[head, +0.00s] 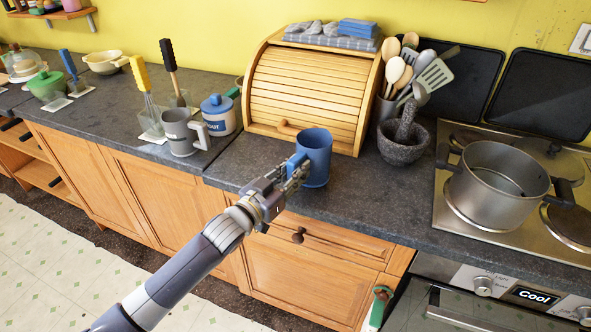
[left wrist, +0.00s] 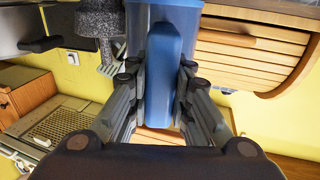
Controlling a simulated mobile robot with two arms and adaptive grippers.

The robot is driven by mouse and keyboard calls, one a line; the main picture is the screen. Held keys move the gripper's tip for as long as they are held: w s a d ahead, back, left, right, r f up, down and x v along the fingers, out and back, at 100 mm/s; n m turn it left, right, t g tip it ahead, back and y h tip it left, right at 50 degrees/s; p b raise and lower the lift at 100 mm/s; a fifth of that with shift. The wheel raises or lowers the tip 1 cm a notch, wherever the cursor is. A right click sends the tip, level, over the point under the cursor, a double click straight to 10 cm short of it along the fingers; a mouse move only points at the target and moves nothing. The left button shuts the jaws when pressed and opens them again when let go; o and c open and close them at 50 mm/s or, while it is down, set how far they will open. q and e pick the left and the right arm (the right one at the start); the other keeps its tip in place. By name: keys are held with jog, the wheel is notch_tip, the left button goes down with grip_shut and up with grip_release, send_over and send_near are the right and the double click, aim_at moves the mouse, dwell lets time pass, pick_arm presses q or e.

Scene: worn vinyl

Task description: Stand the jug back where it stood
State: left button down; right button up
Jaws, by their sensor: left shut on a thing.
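The blue jug (head: 316,155) is upright over the dark worktop in front of the wooden bread bin, close to the worktop's front edge. My left gripper (head: 295,174) is shut on the jug's handle, on the side facing me. In the left wrist view the blue handle (left wrist: 162,75) runs between the two fingers, with the jug's body (left wrist: 145,15) behind it. I cannot tell whether the jug's base touches the worktop. My right gripper is not in view.
The bread bin (head: 308,85) stands behind the jug, a stone mortar (head: 403,148) to its right, and a steel pot (head: 496,190) on the hob beyond. A grey mug (head: 180,133) and a blue-lidded pot (head: 218,118) stand left. Bare worktop (head: 238,165) lies between the mug and the jug.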

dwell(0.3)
pick_arm(q)
jog(key=c, duration=1.4)
grip_release()
jog(key=shift+f, duration=0.1)
jog(key=shift+o, duration=0.2)
jog(key=shift+p+v, duration=0.75)
jog(key=shift+v, duration=0.6)
jog(key=shift+p+v, duration=1.2)
jog(key=shift+v, duration=1.45)
jog(key=v, duration=1.2)
